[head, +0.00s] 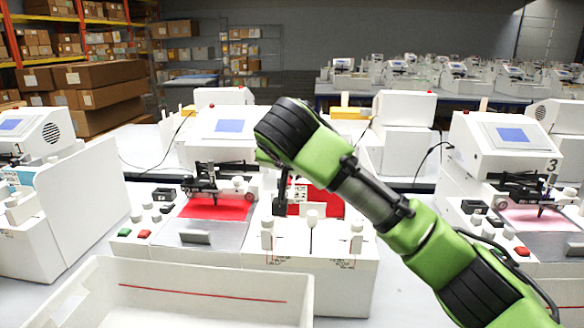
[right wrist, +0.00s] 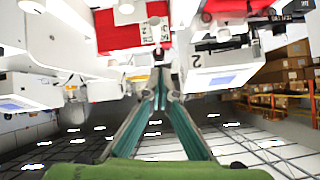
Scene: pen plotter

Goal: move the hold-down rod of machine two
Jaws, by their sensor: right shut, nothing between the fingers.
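Machine two (head: 222,125) stands in the middle of the head view, with a red sheet (head: 215,207) under its pen carriage. At its front right is a white block (head: 335,262) with two white posts (head: 268,236). I cannot tell for sure which part is the hold-down rod. My right gripper (right wrist: 160,88) is shut and empty, close to a red panel (right wrist: 108,36) and the numeral 2 in the right wrist view. My wrist hides part of the machine in the head view. My left gripper is out of view.
A white tray (head: 90,268) stands in front, with a thin red line (head: 200,293) across its inside. Machine three (head: 502,135) is at the right, and another machine (head: 75,185) at the left. Cables hang behind. Shelves with boxes are at the back.

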